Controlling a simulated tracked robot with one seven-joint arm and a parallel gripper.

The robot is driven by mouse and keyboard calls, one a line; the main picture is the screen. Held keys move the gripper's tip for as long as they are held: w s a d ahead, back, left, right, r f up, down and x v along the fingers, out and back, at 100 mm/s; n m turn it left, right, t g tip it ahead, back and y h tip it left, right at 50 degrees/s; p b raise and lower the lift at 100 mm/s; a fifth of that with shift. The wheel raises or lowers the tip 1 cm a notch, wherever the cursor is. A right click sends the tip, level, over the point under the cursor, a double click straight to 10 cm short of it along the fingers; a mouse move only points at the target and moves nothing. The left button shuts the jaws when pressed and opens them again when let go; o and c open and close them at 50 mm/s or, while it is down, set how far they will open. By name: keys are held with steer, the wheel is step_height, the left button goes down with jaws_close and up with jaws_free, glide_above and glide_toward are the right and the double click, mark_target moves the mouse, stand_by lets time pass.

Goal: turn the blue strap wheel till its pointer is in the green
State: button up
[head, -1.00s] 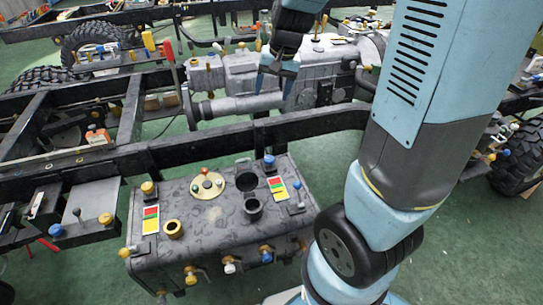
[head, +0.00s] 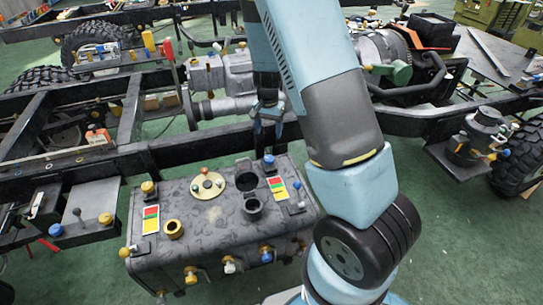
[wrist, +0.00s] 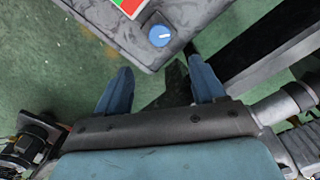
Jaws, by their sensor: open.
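The blue wheel (head: 269,160) stands at the far edge of the dark tank top, beside a coloured card (head: 277,187) with red and green bands. In the wrist view the blue wheel (wrist: 159,36) is round and has a short white pointer mark aimed to the right. The card's red end (wrist: 130,7) is nearest it, with some green at the frame's top; I cannot tell whether the pointer lies in the green. My gripper (head: 268,130) hangs near the tank's far edge, close to the wheel. In the wrist view its fingers (wrist: 160,82) are apart and empty, the wheel beyond them.
The tank top (head: 215,220) also carries a second card (head: 151,219), a yellow ring (head: 174,229), a round plate with knobs (head: 208,186) and a black cup (head: 253,207). A dark chassis rail (head: 150,158) runs behind the tank. Green floor (head: 440,240) is open at the right.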

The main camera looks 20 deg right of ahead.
mark_target(269, 158)
step_height(269, 158, down, 13)
steer(key=shift+f, duration=0.2)
stand_by(0.4)
steer(key=shift+c, duration=0.2)
